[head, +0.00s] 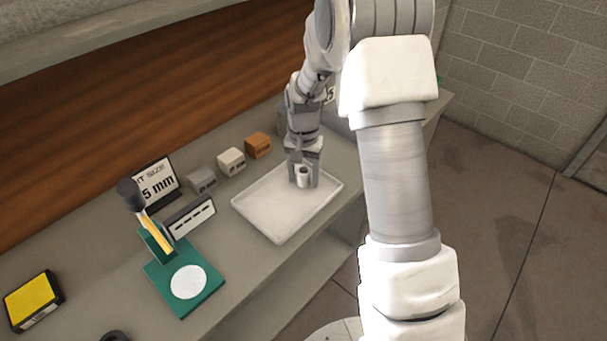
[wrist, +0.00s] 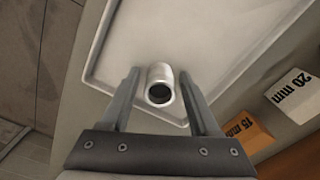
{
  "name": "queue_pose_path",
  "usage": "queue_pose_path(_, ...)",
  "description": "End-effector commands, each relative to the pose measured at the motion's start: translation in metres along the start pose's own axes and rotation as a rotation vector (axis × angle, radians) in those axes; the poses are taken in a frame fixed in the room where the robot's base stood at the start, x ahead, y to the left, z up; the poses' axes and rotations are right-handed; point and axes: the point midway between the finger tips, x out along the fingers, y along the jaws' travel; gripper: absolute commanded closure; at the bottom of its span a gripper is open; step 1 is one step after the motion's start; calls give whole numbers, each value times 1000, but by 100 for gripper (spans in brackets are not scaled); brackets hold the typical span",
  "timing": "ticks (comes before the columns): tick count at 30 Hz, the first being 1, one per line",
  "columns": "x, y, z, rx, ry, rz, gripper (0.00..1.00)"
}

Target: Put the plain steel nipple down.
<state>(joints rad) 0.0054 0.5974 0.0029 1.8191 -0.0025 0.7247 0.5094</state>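The plain steel nipple (head: 303,178) is a short, bare metal tube at the far right end of the white tray (head: 262,222). In the wrist view the nipple (wrist: 160,86) shows its dark open end toward the camera and appears to stand upright on the tray floor. My gripper (head: 304,180) points down over the tray with one finger on each side of the nipple. In the wrist view the fingers of my gripper (wrist: 160,76) are spread, with a gap between each finger and the nipple.
Grey, white and orange blocks (head: 258,145) stand behind the tray; wrist-view labels read 15 mm and 20 mm. A size sign (head: 156,181), a green stand (head: 184,282) with a white disc and a yellow-topped box (head: 33,300) are to the left. Most of the tray is empty.

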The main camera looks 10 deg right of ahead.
Motion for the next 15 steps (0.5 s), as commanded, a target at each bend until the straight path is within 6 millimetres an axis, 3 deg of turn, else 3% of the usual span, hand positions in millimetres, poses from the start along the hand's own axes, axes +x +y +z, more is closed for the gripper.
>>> queue_pose_path(10, -2, 0, 0, 0, 0, 0, 29)
queue_pose_path(15, -20, 0, -1, 0, 4, -2, 29)
